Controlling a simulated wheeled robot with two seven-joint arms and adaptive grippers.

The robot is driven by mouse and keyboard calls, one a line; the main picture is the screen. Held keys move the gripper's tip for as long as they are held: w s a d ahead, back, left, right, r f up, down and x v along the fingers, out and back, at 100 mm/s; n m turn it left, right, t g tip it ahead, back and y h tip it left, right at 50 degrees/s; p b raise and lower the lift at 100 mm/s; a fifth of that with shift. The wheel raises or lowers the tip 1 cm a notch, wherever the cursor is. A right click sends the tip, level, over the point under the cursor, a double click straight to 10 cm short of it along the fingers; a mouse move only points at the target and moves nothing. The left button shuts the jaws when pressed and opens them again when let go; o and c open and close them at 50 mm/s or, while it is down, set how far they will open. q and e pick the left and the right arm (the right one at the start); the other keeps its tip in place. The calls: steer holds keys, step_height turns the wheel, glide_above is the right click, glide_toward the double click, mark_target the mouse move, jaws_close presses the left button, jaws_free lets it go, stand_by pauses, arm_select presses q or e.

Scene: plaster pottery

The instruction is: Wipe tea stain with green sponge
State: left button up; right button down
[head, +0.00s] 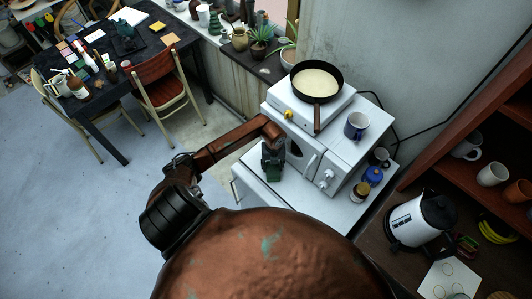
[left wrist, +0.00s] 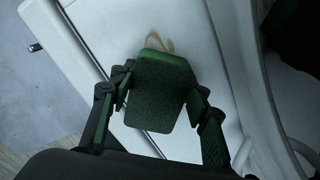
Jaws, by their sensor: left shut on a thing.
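The green sponge (left wrist: 158,92) is held between the fingers of my left gripper (left wrist: 160,98) in the left wrist view. It also shows as a small green patch (head: 273,178) under my left gripper (head: 272,164) in the head view, low over the white cabinet top (head: 325,208) in front of the microwave. The brown, curved tea stain (left wrist: 158,42) lies on the white surface just beyond the sponge's far edge. The sponge may hide part of it. I cannot tell whether the sponge touches the surface. The stain cannot be made out in the head view. My right gripper is not in view.
The white microwave (head: 322,172) stands close beside my left gripper. A stove with a pan (head: 316,82) and a blue mug (head: 356,125) are behind. A jar (head: 360,191) and a blue pot (head: 373,176) stand at the right. Open floor lies left.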

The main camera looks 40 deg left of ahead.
arm_select(q)
steer(key=a, duration=0.4)
steer(key=shift+w+b, duration=0.15)
steer(key=shift+b, duration=0.25)
step_height(320, 180, up, 4)
steer(key=p, duration=0.2)
steer(key=shift+d+r+p, duration=0.15)
steer(key=shift+p, duration=0.25)
step_height(320, 180, up, 4)
steer(key=p, duration=0.2)
steer(key=shift+p, duration=0.35)
